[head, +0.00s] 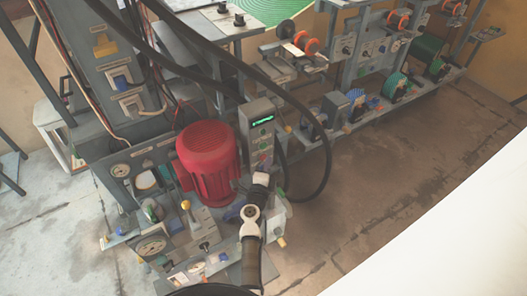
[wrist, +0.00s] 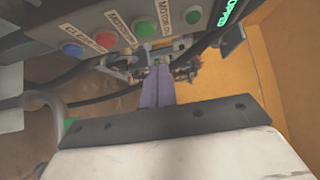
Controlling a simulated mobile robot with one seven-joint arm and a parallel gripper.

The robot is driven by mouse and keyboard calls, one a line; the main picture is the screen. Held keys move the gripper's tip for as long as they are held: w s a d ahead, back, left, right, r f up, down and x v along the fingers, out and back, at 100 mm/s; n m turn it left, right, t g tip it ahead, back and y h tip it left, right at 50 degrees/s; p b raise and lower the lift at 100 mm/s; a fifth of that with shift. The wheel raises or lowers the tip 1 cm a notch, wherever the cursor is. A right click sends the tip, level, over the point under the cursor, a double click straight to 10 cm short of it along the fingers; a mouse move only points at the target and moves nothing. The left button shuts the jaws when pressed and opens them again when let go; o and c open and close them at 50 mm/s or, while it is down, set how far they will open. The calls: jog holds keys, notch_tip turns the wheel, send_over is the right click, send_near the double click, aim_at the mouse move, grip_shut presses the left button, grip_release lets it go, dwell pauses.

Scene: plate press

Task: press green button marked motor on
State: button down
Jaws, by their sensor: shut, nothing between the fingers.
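The green button (wrist: 145,27) sits on a grey control panel (wrist: 125,8) at the top of the wrist view. The label between it and a grey button (wrist: 193,15) reads "MOTOR ON". A red button (wrist: 107,40) and a blue button (wrist: 72,49) follow to its left. My gripper (wrist: 160,72) is shut and empty, its fingertips just below the green button in the picture; I see no contact. In the head view the panel (head: 246,138) stands upright right of the red motor, with my gripper (head: 262,180) near its lower end. The small buttons are hard to tell apart there.
A lit green display (wrist: 230,12) is at the panel's right end. The red motor (head: 207,160) stands left of the panel in the head view. Thick black cables (head: 327,150) loop beside the panel. Open floor (head: 400,180) lies to the right.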

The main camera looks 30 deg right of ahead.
aim_at(263, 146)
jog(key=shift+w+d+b, duration=0.1)
jog(key=shift+w+d, duration=0.2)
jog(key=shift+w, duration=0.7)
jog(key=shift+w+d+b, duration=0.1)
jog(key=shift+w+d, duration=0.25)
jog(key=shift+w, duration=0.65)
jog(key=shift+w+d+b, duration=0.1)
jog(key=shift+w+d, duration=0.2)
jog(key=shift+w, duration=0.7)
